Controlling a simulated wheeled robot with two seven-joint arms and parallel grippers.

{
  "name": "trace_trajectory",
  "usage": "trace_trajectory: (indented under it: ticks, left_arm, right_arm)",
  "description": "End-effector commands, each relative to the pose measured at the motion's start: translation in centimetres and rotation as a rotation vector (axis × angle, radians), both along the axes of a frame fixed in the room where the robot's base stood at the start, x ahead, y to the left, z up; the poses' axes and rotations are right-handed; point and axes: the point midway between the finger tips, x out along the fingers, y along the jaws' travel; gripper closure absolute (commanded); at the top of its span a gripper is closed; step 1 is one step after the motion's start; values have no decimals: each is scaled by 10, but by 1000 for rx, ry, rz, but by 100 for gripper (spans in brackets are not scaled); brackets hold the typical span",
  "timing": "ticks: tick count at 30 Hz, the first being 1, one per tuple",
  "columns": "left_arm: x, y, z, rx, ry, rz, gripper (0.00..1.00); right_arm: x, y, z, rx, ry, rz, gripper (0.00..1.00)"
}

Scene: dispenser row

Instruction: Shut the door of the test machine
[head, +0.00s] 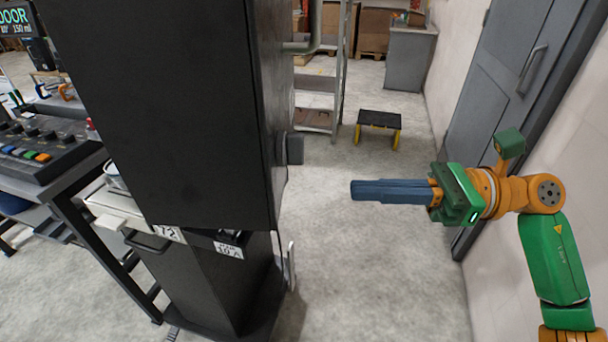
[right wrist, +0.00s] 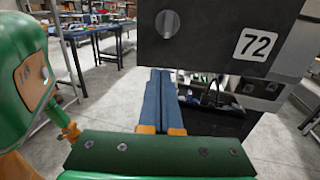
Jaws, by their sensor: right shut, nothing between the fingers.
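The test machine is a tall black body (head: 160,110) in the head view. A dark knob (head: 291,148) sticks out from its right side. In the right wrist view a dark panel (right wrist: 205,50) with a round knob (right wrist: 168,24) and a "72" label hangs above and beyond my fingers. I cannot tell from these views how far the door stands open. My right gripper (head: 353,190) is shut and empty, its blue fingers pointing left, with a gap between them and the machine. It also shows in the right wrist view (right wrist: 160,73). My left gripper is not in view.
A control desk (head: 35,150) with coloured buttons stands left of the machine. A small step stool (head: 378,121) and a shelf rack (head: 318,100) are further back. A grey door (head: 500,90) and pale wall are close on the right.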

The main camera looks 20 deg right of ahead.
Motion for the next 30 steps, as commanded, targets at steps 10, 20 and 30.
trace_trajectory:
  ticks: [10, 20, 30]
  left_arm:
    - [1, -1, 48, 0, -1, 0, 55]
    - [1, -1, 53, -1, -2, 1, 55]
    - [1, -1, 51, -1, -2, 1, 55]
  right_arm:
    - [24, 64, 7, 7, 3, 3, 100]
    - [31, 78, 0, 5, 2, -1, 100]
    - [31, 80, 0, 5, 4, -6, 100]
